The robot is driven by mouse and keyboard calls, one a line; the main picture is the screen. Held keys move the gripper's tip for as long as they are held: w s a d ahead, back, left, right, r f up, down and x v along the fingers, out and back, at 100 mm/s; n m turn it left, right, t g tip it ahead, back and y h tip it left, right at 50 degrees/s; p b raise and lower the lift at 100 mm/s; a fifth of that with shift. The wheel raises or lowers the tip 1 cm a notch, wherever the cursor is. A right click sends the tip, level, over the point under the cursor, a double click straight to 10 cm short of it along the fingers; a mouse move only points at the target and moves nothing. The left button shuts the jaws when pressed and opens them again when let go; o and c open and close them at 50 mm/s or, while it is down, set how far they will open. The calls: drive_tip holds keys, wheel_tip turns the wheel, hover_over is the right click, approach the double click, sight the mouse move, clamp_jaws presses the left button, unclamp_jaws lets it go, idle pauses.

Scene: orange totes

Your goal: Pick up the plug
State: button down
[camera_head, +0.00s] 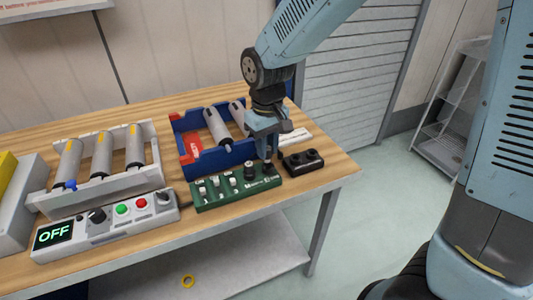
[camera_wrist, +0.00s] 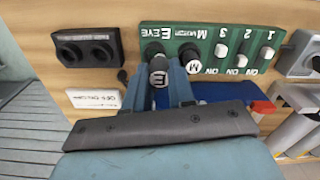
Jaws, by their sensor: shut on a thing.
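The plug (camera_wrist: 158,77), a dark cylinder with a pale end marked E, is between the two blue fingers of my gripper (camera_wrist: 161,72), which are shut on it. It is at the end of the green switch panel (camera_wrist: 210,42); I cannot tell whether it is still seated in its socket. In the head view my gripper (camera_head: 268,157) points down over the right end of the green panel (camera_head: 213,203) and mostly hides the plug. A second plug marked M (camera_wrist: 192,66) stands on the panel close beside my finger.
A black two-socket box (camera_head: 302,161) lies right of the panel, both holes empty. A blue bin (camera_head: 187,172) with grey cylinders stands behind, near my gripper. A white cylinder rack (camera_head: 97,190) and a control box reading OFF (camera_head: 105,226) are at left. The table's right edge is near.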

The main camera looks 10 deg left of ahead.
drive_tip(key=s+r, duration=0.8)
drive_tip(key=s, duration=0.4)
drive_tip(key=shift+s+a+r, duration=0.15)
drive_tip(key=shift+s+a, duration=0.05)
drive_tip(key=shift+s, duration=0.15)
